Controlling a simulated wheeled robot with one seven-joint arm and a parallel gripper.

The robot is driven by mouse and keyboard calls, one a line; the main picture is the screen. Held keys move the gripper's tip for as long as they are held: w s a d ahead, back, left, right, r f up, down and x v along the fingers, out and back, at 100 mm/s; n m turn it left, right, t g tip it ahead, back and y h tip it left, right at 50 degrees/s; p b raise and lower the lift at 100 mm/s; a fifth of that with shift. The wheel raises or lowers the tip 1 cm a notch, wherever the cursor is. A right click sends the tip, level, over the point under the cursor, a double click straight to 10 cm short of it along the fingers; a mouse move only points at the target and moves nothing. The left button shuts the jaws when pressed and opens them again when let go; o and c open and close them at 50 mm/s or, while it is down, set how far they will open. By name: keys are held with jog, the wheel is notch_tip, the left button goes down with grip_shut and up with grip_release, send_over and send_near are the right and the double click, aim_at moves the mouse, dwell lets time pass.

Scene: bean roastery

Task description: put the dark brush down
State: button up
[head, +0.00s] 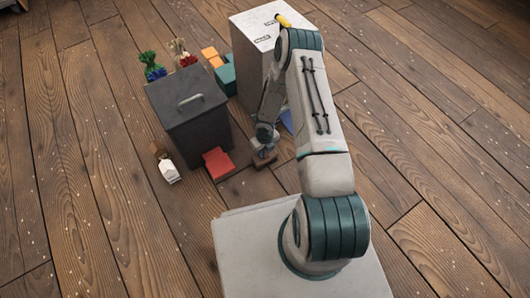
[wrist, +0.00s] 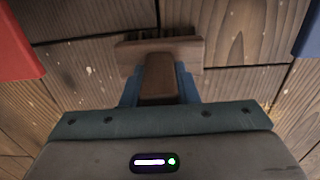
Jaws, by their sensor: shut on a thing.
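The dark brush (wrist: 160,48) is brown, with a handle (wrist: 158,80) running from my gripper to a wider crosspiece at the far end. My gripper (wrist: 160,92) is shut on the handle, with blue fingers on either side of it. In the head view the brush (head: 264,159) shows small and low by the floor, just right of the red thing. My gripper (head: 264,147) is above it, partly hidden by my own arm. I cannot tell whether the brush touches the floor.
A dark lidded bin (head: 189,117) and a tall pale box (head: 250,62) stand behind. A blue thing (head: 287,121) lies to the right. Wooden floor is open at left.

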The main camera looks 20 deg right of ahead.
jog(key=shift+f, duration=0.2)
jog(key=o, duration=0.9)
